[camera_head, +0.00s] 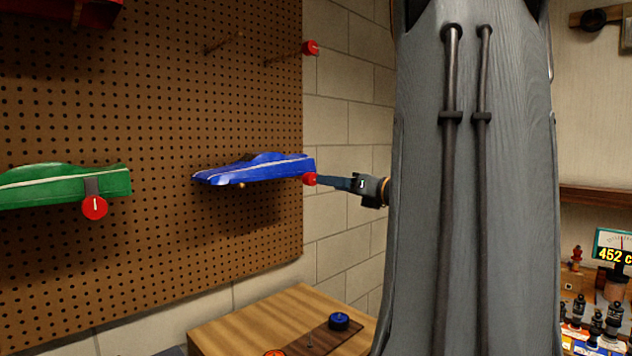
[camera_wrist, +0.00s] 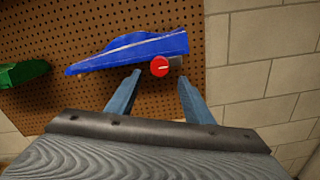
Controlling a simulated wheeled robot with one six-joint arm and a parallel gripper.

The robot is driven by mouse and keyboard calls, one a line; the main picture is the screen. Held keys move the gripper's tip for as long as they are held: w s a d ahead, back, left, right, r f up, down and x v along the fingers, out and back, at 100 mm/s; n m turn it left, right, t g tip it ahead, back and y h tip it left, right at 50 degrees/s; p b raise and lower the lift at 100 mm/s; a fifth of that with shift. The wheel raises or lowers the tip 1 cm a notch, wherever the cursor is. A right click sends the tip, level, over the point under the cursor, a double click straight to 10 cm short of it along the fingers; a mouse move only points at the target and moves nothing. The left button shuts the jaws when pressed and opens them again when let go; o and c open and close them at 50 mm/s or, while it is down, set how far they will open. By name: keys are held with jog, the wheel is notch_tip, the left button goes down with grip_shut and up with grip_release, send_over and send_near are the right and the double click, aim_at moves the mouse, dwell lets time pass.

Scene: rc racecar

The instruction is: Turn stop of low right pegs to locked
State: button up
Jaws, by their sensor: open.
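A blue racecar body (camera_head: 255,170) with a white stripe rests on pegs at the low right of the brown pegboard. A round red stop (camera_head: 310,180) sits at the peg end near the car's right end. In the wrist view the stop (camera_wrist: 160,66) shows a short pale line lying nearly level. My gripper (camera_head: 322,181) is beside the stop in the head view. In the wrist view my gripper (camera_wrist: 158,78) is open, its two fingers apart and the stop just beyond and between their tips. I cannot tell whether a finger touches the stop.
A green car (camera_head: 65,186) hangs left with its own red stop (camera_head: 95,207). Empty pegs with a red stop (camera_head: 310,47) are above. A wooden table (camera_head: 250,318) stands below. My arm covers much of the head view's right half.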

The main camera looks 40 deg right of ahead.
aim_at(313, 181)
jog(key=w, duration=0.2)
jog(key=w+p, duration=0.1)
jog(key=w, duration=0.2)
jog(key=w+p, duration=0.1)
jog(key=w, duration=0.1)
jog(key=shift+w+a, duration=0.2)
jog(key=shift+a, duration=0.1)
jog(key=c, duration=1)
jog(key=shift+f, duration=0.1)
jog(key=shift+c, duration=0.2)
